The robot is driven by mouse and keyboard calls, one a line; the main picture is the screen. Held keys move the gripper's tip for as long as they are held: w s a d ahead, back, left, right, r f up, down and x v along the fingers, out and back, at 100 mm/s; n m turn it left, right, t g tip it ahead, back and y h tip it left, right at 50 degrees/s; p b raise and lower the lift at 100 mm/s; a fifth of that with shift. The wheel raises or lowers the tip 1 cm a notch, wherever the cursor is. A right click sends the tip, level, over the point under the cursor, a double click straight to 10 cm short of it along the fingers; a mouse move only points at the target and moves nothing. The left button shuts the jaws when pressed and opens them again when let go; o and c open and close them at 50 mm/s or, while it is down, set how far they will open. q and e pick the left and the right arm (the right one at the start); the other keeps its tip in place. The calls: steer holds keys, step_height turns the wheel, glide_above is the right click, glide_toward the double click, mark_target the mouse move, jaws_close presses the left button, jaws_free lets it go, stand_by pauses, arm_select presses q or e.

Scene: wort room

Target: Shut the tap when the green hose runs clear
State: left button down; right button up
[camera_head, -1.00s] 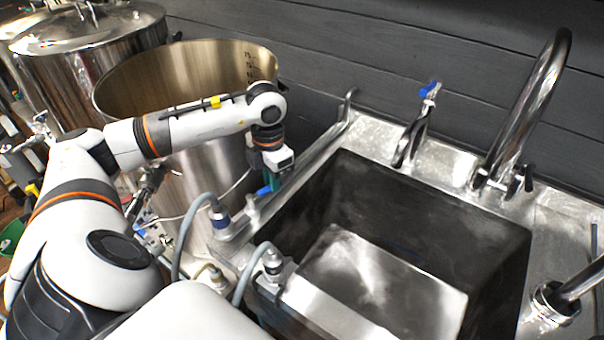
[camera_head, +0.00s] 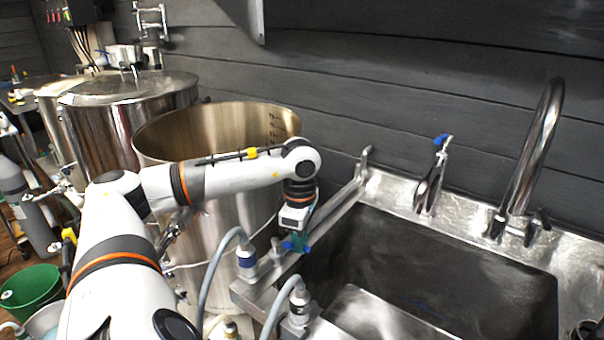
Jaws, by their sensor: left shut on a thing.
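My left gripper (camera_head: 298,234) points down at the left rim of the sink. Its jaws are shut on a small blue tap handle (camera_head: 291,246), which is mostly hidden by the fingers. Teal-green parts show beside the jaws. I cannot make out a green hose or any running water, so I cannot tell whether a flow is clear. My right gripper is not in view.
The steel sink (camera_head: 480,265) lies right of the gripper, with a tall curved faucet (camera_head: 530,150) and a smaller blue-handled tap (camera_head: 432,180) behind. A large open kettle (camera_head: 225,235) stands behind my left arm. A green bucket (camera_head: 30,288) is at lower left.

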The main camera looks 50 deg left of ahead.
arm_select(q)
steer(key=shift+s+d+m+b, duration=0.15)
steer(key=shift+s+m+b, duration=0.3)
steer(key=shift+m, duration=0.5)
steer(key=shift+s+d+m+b, duration=0.15)
steer(key=shift+s+m+b, duration=0.25)
steer(key=shift+m, duration=0.55)
steer(key=c, duration=1.4)
jaws_free()
steer(key=shift+r, duration=0.15)
step_height(320, 180, up, 12)
steer(key=p, duration=0.3)
steer(key=shift+s, duration=0.1)
